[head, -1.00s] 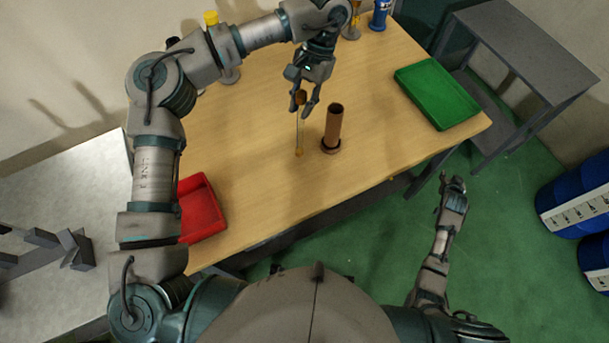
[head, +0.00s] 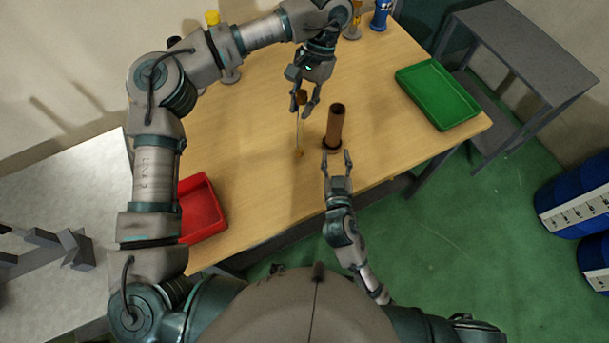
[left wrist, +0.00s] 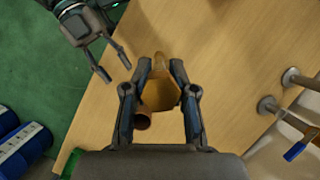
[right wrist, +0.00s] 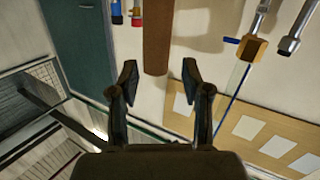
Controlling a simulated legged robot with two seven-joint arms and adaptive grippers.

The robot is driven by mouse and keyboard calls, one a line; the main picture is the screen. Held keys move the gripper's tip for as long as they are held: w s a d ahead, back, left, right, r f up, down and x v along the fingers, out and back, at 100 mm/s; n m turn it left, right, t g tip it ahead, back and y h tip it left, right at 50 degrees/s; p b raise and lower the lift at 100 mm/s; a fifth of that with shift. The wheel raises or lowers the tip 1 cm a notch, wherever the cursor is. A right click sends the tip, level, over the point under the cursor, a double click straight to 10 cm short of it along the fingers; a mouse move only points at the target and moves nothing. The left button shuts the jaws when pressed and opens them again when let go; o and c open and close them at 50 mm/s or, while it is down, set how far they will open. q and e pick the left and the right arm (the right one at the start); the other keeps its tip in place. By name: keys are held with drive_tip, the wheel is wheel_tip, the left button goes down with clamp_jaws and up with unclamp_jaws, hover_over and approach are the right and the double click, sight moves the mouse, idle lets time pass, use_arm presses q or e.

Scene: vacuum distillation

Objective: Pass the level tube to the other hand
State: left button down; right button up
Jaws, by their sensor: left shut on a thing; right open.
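The level tube (head: 300,132) is a thin clear upright tube with an amber-brown hexagonal cap. My left gripper (head: 302,109) is shut on its cap end, above the table. The cap (left wrist: 160,92) shows between the left fingers in the left wrist view. The right wrist view shows the cap (right wrist: 253,49) and clear tube at upper right, outside the right fingers. My right gripper (head: 337,156) is open and empty, low near the table's front edge, to the right of and nearer than the tube. It also shows at upper left in the left wrist view (left wrist: 114,68).
A red tray (head: 202,210) is at left, a green tray (head: 438,92) at right. Bottles stand at the back. The table's middle left is clear.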

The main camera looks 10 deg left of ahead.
sight(298, 141)
drive_tip(key=s+a+r+y, duration=0.3)
drive_tip(key=s+a+r, duration=0.2)
drive_tip(key=s+a, duration=0.3)
drive_tip(key=shift+t, duration=0.3)
drive_tip(key=x, duration=1)
drive_tip(key=shift+w+d+f, duration=0.1)
drive_tip(key=shift+w, duration=0.1)
clamp_jaws()
use_arm(q)
drive_tip(key=c, duration=0.9)
unclamp_jaws()
drive_tip(key=shift+o, duration=0.2)
